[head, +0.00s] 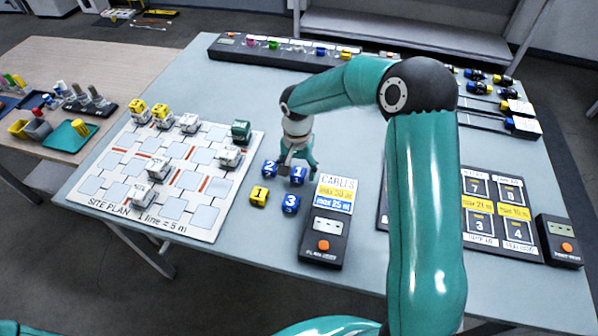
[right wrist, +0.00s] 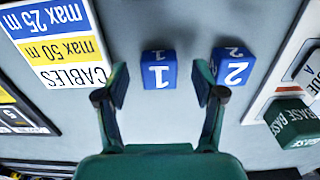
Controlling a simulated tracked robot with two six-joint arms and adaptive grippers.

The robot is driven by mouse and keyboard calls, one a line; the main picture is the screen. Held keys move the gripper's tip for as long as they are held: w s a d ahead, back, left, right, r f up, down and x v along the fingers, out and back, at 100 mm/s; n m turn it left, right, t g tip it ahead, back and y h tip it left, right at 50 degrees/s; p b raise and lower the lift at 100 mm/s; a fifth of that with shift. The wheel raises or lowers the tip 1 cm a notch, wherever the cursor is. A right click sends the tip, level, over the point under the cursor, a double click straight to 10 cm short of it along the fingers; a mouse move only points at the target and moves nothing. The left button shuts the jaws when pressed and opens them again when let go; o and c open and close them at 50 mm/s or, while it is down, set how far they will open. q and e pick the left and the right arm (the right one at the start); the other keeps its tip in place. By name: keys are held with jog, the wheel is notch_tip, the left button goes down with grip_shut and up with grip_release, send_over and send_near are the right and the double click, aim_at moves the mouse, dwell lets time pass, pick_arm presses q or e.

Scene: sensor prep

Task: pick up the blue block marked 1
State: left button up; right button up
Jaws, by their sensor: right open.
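The blue block marked 1 (head: 298,176) sits on the grey table; it also shows in the right wrist view (right wrist: 159,70). My right gripper (head: 297,168) is open and points down over it. In the right wrist view its fingertips (right wrist: 160,84) stand on either side of the block, with gaps on both sides. Whether they reach down beside it I cannot tell. A blue block marked 2 (head: 270,168) is close by on the left, near one finger; it also shows in the right wrist view (right wrist: 232,66). My left gripper is not in view.
A blue block marked 3 (head: 291,203) and a yellow block marked 1 (head: 259,196) lie just in front. The CABLES card (head: 336,193) and its black device (head: 324,240) stand right of them. The site plan board (head: 215,215) lies to the left.

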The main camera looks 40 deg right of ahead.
jog(key=shift+f, duration=0.8)
jog(key=c, duration=1.1)
jog(key=shift+r, duration=0.2)
